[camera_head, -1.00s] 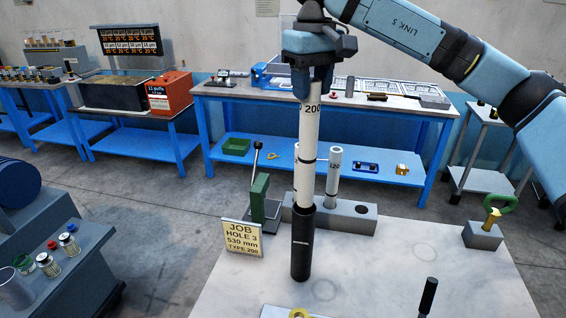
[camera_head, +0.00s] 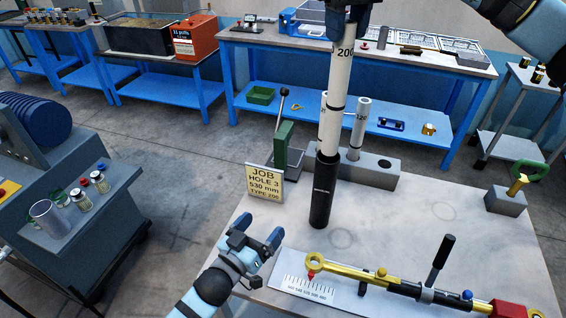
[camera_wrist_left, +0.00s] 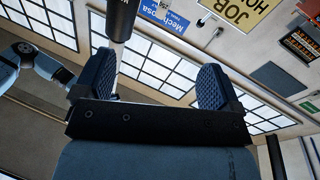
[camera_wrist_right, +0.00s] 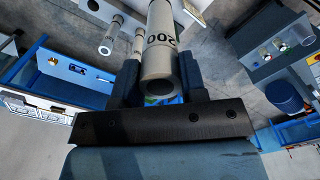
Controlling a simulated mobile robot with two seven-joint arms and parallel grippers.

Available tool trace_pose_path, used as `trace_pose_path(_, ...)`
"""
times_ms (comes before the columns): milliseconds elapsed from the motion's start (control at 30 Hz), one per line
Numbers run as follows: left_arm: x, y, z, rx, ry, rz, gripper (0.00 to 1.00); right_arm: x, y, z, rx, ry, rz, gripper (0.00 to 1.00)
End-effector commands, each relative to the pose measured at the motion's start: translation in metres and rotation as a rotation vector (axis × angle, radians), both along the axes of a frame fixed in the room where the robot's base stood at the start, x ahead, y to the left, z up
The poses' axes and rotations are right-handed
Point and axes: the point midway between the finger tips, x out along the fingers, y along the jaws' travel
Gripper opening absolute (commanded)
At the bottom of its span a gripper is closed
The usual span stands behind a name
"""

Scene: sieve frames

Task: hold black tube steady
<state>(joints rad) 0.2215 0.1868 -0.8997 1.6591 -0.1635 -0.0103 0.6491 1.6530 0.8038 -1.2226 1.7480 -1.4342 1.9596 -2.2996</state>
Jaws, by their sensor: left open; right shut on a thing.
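The black tube (camera_head: 322,195) stands upright on the light worktop (camera_head: 420,215). The white tube marked 200 (camera_head: 337,95) rises from its top, its lower end hidden inside or behind the black rim. My right gripper (camera_head: 350,12) is shut on the white tube near its upper end; the right wrist view shows the tube (camera_wrist_right: 160,50) between the fingers. My left gripper (camera_head: 259,230) is open and empty, low at the front left of the black tube and apart from it. In the left wrist view the black tube (camera_wrist_left: 122,18) shows at the top, beyond the fingers.
A grey block (camera_head: 370,172) with shorter white tubes stands behind the black tube. The job sign (camera_head: 264,186) and a green lever stand (camera_head: 284,145) are to its left. A yellow-and-black tool (camera_head: 385,283) and a scale plate (camera_head: 322,296) lie in front.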

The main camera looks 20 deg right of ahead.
Motion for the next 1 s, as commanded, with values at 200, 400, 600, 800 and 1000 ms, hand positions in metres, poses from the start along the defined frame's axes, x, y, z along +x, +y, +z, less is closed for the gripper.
trace_pose_path(200, 0.017, -0.045, 0.029, 0.007, -0.089, -0.197, 0.89, 0.0, 0.0, 0.0, 0.0, 0.0, 0.0, 0.0)
trace_pose_path(400, 0.031, -0.066, 0.041, 0.06, -0.136, -0.359, 0.89, 0.0, 0.0, 0.0, 0.0, 0.0, 0.0, 0.0)
trace_pose_path(600, 0.044, -0.07, 0.044, 0.122, -0.152, -0.456, 0.89, 0.0, 0.0, 0.0, 0.0, 0.0, 0.0, 0.0)
trace_pose_path(800, 0.05, -0.073, 0.045, 0.146, -0.152, -0.488, 0.89, 0.0, 0.0, 0.0, 0.0, 0.0, 0.0, 0.0)
trace_pose_path(1000, 0.053, -0.097, 0.045, 0.145, -0.151, -0.49, 0.89, 0.0, 0.0, 0.0, 0.0, 0.0, 0.0, 0.0)
